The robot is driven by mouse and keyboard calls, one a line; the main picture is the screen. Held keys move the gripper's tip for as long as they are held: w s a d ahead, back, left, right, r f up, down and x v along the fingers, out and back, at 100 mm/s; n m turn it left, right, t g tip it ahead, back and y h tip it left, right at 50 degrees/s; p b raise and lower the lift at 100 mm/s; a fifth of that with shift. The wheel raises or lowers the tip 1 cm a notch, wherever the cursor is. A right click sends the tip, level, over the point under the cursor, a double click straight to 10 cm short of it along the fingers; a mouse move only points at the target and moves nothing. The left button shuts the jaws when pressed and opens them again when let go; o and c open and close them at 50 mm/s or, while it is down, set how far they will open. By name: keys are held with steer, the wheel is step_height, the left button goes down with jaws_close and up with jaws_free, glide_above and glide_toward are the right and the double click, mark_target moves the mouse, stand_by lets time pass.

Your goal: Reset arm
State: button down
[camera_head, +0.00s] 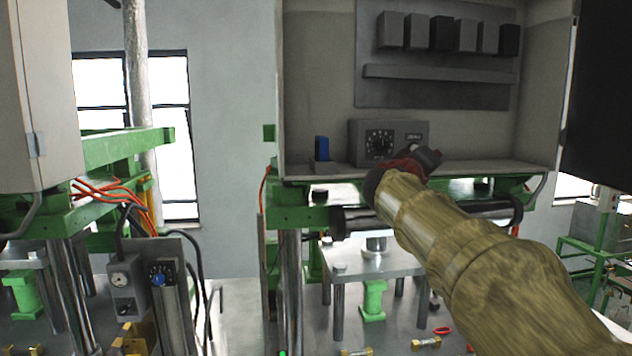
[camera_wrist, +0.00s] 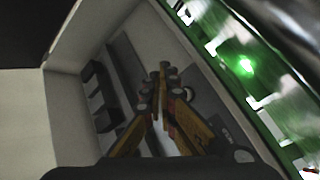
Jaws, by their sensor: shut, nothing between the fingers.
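My arm, in a tan cloth sleeve, reaches from the lower right of the head view up to the open electrical cabinet. My gripper (camera_head: 432,156) is at its end, in front of the grey control box (camera_head: 388,140) with a dark dial. In the wrist view my gripper (camera_wrist: 158,100) shows with its yellow-brown fingers drawn together at the tips. It is shut and nothing is seen between the fingers. The cabinet (camera_head: 310,85) is also in the wrist view, tilted, with its pale wall (camera_wrist: 75,60) at left.
A row of dark modules (camera_head: 441,33) lines the cabinet's back panel. A blue block (camera_head: 321,149) stands on its floor. Below are a green frame (camera_head: 290,220) and a metal table (camera_head: 355,262). A red ring (camera_head: 442,331) lies lower down. Another green machine (camera_head: 120,150) stands at left.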

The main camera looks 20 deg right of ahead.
steer(key=s+a+f+g+y+b, duration=0.1)
steer(key=s+a+f+y+b, duration=0.4)
steer(key=f, duration=1.5)
steer(key=s+a+f+n+g+y+b, duration=0.1)
steer(key=s+a+f+y+b, duration=0.4)
steer(key=s+a+f, duration=0.9)
steer(key=s+a+f+n+g+y+b, duration=0.1)
steer(key=s+a+f+y+b, duration=0.5)
steer(key=a+f, duration=1.1)
steer(key=s+f+g+b, duration=0.1)
steer(key=s+f+b, duration=0.1)
steer(key=f, duration=0.8)
steer(key=shift+s, duration=0.65)
steer(key=shift+a, duration=0.2)
